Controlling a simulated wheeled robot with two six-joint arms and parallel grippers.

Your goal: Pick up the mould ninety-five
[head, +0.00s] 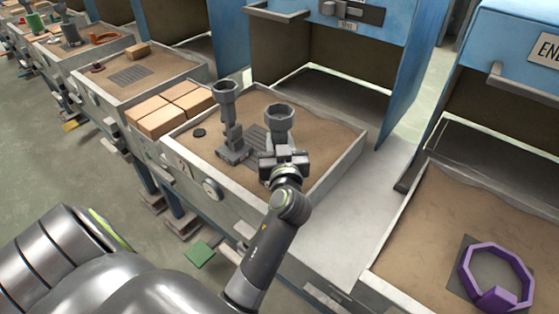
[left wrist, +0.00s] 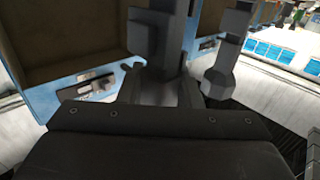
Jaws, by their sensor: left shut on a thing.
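My left gripper (head: 283,158) is shut on a grey mould (head: 279,120) with an octagonal cup on top. It holds this mould roughly upright over the right part of the sand tray (head: 345,165). I cannot tell whether its base touches the sand. A second grey mould (head: 227,97), also octagonal on top with a blocky foot, stands in the tray to the left. In the left wrist view the held mould (left wrist: 168,35) rises between the jaws, and the other mould (left wrist: 220,80) shows to the right. No number is readable on either. My right gripper is out of view.
A blue-fronted oven (head: 360,30) stands behind. A purple octagonal ring (head: 497,275) lies in another sand tray at right. The grey ledge (head: 385,190) between trays is clear.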

